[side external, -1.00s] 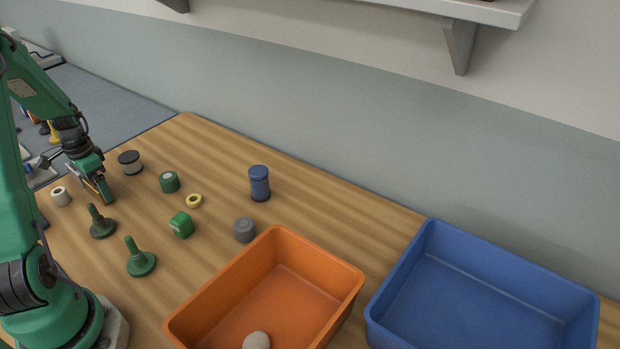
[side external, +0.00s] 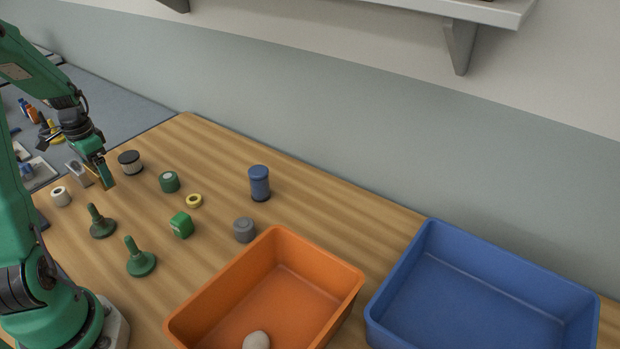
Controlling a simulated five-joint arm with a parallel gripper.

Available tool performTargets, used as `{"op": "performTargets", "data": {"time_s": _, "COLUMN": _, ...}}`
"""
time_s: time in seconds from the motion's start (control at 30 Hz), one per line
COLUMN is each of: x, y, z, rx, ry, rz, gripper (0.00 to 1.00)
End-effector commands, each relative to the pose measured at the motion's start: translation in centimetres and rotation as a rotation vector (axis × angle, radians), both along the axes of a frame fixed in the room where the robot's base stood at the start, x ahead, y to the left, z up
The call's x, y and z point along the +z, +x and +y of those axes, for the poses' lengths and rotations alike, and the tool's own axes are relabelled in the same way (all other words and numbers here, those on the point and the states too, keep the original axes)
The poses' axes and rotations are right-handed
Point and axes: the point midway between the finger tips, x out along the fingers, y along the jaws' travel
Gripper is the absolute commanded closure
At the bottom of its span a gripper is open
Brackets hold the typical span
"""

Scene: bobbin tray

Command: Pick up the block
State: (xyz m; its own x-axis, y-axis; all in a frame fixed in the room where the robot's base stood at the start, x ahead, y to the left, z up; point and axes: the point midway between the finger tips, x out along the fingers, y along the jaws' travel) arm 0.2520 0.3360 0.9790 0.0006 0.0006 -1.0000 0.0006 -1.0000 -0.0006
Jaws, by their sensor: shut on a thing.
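A green block (side external: 181,225) with a pale patch on its side sits on the wooden table, clear of my gripper. My gripper (side external: 106,180) is at the left of the table, above its surface. Its jaws are shut on a small tan thing, mostly hidden by the fingers, so its shape is hard to tell. The gripper is up and to the left of the green block.
Bobbins and spools stand around, including a black-and-white one (side external: 130,162), a blue one (side external: 259,183) and a yellow ring (side external: 194,201). Two green pegs (side external: 139,262) (side external: 101,223) stand in front. An orange bin (side external: 355,285) and a blue bin (side external: 412,256) are at right.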

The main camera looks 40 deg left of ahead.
Motion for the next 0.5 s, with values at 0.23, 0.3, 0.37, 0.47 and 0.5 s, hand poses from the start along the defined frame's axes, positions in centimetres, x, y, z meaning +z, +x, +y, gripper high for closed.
{"op": "performTargets", "data": {"time_s": 0.23, "x": 2.6, "y": 1.8, "z": -3.5, "rx": -0.005, "ry": 0.006, "rz": -0.005, "gripper": 0.83}}
{"op": "performTargets", "data": {"time_s": 0.3, "x": 3.2, "y": 2.3, "z": -4.4, "rx": -0.004, "ry": 0.005, "rz": -0.005, "gripper": 0.83}}
{"op": "performTargets", "data": {"time_s": 0.37, "x": 3.7, "y": 2.6, "z": -5.1, "rx": -0.004, "ry": 0.005, "rz": -0.005, "gripper": 0.83}}
{"op": "performTargets", "data": {"time_s": 0.47, "x": 4.3, "y": 3.1, "z": -6.1, "rx": -0.003, "ry": 0.005, "rz": -0.005, "gripper": 0.83}}
{"op": "performTargets", "data": {"time_s": 0.5, "x": 4.5, "y": 3.2, "z": -6.5, "rx": -0.003, "ry": 0.004, "rz": -0.004, "gripper": 0.83}}
